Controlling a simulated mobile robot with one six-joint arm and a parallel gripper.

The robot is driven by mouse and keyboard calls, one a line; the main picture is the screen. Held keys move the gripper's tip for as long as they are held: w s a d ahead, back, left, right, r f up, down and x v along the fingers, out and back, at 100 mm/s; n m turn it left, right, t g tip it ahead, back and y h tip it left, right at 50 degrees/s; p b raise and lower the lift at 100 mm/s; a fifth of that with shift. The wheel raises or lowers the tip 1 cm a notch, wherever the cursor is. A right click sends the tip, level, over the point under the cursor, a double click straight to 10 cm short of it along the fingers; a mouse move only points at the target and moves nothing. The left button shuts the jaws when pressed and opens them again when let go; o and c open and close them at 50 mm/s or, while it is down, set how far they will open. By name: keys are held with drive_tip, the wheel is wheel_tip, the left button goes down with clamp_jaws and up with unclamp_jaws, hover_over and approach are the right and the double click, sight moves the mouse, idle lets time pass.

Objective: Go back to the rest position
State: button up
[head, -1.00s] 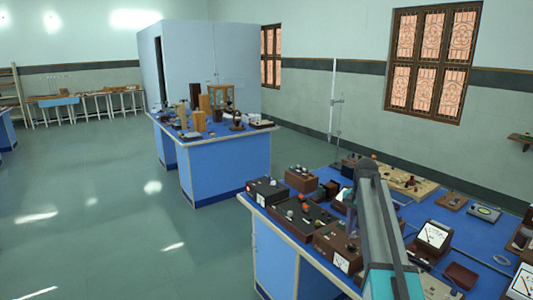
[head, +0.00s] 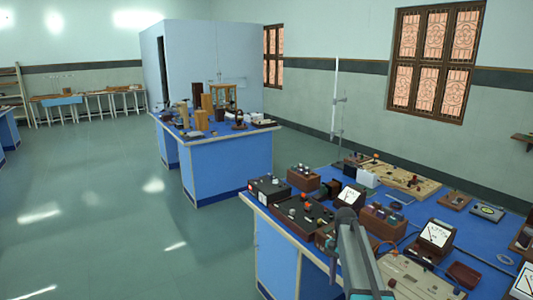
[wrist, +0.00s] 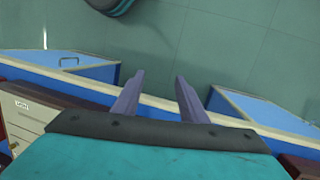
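My gripper (wrist: 158,92) shows in the wrist view with its two purple-grey fingers apart and nothing between them. Past the fingers lie the bench's edge and the green floor. In the head view my arm reaches up from the lower right over the near blue bench (head: 262,235). The gripper's fingers cannot be made out there, and the arm hides part of the bench top.
The near bench carries several instruments, among them a white-faced meter (head: 436,235), a black box (head: 269,188) and a wooden board (head: 408,183). A second blue bench (head: 232,168) stands farther back. Open floor (head: 110,215) lies to the left.

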drive_tip(key=s+a+f+n+g+b, duration=0.1)
drive_tip(key=s+a+f+g, duration=0.15)
drive_tip(key=s+f, duration=0.8)
drive_tip(key=s+a+f+n+g, duration=0.1)
drive_tip(key=s+a+f, duration=0.3)
drive_tip(key=s+f, duration=0.65)
drive_tip(key=s+a+f+n, duration=0.1)
drive_tip(key=s+f+n, duration=0.3)
drive_tip(key=s, duration=0.8)
drive_tip(key=s+a+f+n, duration=0.2)
drive_tip(key=s+f+n, duration=0.2)
drive_tip(key=s+f, duration=0.5)
drive_tip(key=shift+s+n+b, duration=0.3)
drive_tip(key=shift+s+b, duration=0.05)
drive_tip(key=shift+s, duration=1.35)
